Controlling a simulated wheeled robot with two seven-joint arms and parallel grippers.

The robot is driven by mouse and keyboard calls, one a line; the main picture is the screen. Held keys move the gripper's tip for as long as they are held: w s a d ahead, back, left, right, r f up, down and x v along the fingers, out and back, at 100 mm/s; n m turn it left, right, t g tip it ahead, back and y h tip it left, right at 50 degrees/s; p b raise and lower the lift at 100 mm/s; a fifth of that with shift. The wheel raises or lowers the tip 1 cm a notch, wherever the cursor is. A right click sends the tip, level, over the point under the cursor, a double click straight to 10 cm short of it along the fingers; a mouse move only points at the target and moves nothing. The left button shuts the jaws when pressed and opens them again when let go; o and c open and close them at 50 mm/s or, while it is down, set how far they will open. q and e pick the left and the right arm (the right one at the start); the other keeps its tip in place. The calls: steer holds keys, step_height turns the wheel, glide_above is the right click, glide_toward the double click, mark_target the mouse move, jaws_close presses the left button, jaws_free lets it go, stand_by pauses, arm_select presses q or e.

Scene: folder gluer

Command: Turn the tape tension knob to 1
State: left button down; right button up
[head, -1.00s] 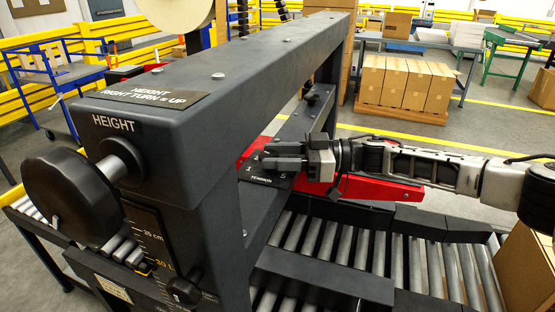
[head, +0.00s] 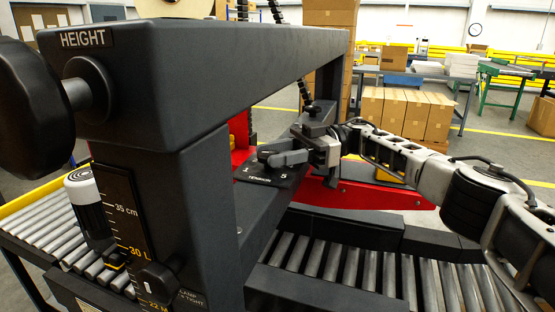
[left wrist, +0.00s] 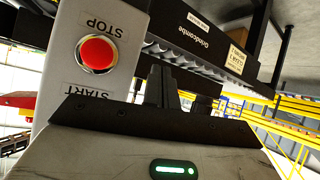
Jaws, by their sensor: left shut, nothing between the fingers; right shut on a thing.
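The tension plate (head: 266,181), dark with white marks 1 at left and 5 at right, lies on the machine's crossbar in the head view. My right gripper (head: 284,157) reaches in from the right, just above this plate, and is shut on the tension knob. The fingers hide most of the knob, so I cannot tell which number it points to. My left gripper (left wrist: 177,88) shows as dark fingers in the left wrist view. It is shut and empty, near a grey control box (left wrist: 60,75) with a red STOP button (left wrist: 97,54).
The thick dark machine frame (head: 215,85) rises at left, with a black height knob (head: 30,108) and a centimetre scale (head: 122,210). A red part (head: 375,195) and roller conveyor (head: 350,268) lie around the crossbar. Cardboard boxes (head: 405,112) stand behind.

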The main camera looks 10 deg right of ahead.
stand_by(0.3)
steer(key=o, duration=0.9)
steer(key=shift+a, duration=0.1)
steer(key=shift+o, duration=0.2)
